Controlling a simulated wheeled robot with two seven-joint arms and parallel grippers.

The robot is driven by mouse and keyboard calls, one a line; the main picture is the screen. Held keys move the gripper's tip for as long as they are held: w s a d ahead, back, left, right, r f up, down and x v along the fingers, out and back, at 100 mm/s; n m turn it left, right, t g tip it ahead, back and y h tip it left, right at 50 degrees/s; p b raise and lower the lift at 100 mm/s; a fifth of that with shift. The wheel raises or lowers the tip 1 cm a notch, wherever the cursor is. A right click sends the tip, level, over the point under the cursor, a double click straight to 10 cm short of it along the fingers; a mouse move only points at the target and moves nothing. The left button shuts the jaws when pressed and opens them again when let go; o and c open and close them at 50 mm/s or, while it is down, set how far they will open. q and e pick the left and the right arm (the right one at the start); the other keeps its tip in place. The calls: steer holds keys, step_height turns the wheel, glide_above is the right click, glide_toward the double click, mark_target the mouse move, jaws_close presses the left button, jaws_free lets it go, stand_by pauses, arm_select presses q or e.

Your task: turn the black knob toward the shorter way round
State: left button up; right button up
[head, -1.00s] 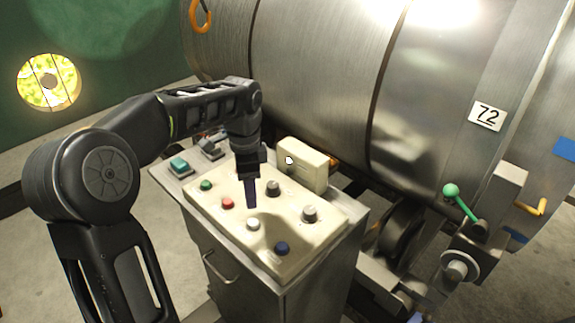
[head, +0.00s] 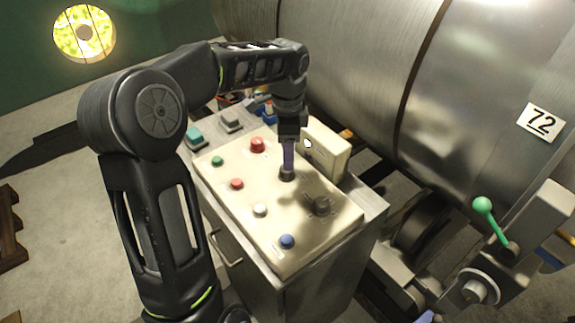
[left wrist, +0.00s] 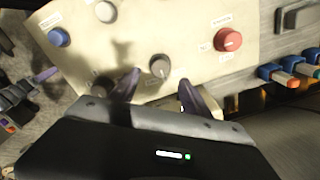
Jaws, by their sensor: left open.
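Two dark grey-black knobs sit on the cream sloped control panel (head: 232,207). In the head view one knob (head: 287,175) is right under my left gripper (head: 288,162), partly covered by it. The other dark knob (head: 321,206) is nearer the panel's right edge. In the left wrist view my left gripper (left wrist: 157,86) is open, with its two purple fingertips apart on either side of a grey knob (left wrist: 160,66). I cannot tell whether they touch it. The knob's pointer direction is too small to read. My right gripper is not in view.
A cream box (head: 327,152) stands close behind the gripper. A large metal drum (head: 345,60) is beyond.

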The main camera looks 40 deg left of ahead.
mark_target(284, 176)
arm_select(q)
step_height(284, 176, down, 6)
steer(key=shift+w+a+f+p, duration=0.1)
steer(key=shift+p, duration=0.25)
jaws_close()
stand_by(0.5)
